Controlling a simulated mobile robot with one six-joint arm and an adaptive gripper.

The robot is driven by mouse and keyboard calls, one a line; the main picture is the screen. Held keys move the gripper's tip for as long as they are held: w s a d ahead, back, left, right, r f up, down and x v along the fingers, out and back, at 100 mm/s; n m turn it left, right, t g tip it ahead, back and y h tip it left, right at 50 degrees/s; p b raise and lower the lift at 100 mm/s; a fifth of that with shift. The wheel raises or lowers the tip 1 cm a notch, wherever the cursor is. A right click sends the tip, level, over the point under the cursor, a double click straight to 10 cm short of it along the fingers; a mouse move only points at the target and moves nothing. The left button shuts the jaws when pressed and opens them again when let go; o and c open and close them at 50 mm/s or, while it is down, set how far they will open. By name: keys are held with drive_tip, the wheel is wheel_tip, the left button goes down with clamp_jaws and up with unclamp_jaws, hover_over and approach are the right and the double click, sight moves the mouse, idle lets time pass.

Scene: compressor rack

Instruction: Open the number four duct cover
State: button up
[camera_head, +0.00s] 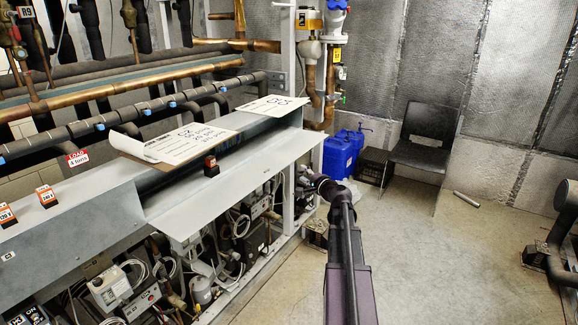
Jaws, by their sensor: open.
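A long grey sheet-metal duct (90,210) runs along the rack from the lower left to the middle. A wide grey cover panel (235,185) on it sits tilted, with a dark gap along its back edge. A small black block with an orange label (211,165) stands on this panel; I cannot read its number. Two similar labelled blocks stand on the duct at left, a nearer one (5,214) and a farther one (46,195). My dark purple arm reaches up from the bottom to the right of the panel. I cannot make out my gripper's fingers.
A clipboard with paper (185,143) and another sheet (272,105) lie over the duct's back edge. Cables and compressor units (115,288) sit below. A blue container (340,155) and black chair (422,140) stand behind. The floor at right (450,255) is mostly clear.

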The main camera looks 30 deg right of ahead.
sight(289, 162)
drive_tip(key=w, duration=1)
drive_tip(key=shift+f, duration=0.2)
drive_tip(key=shift+s, duration=0.1)
clamp_jaws()
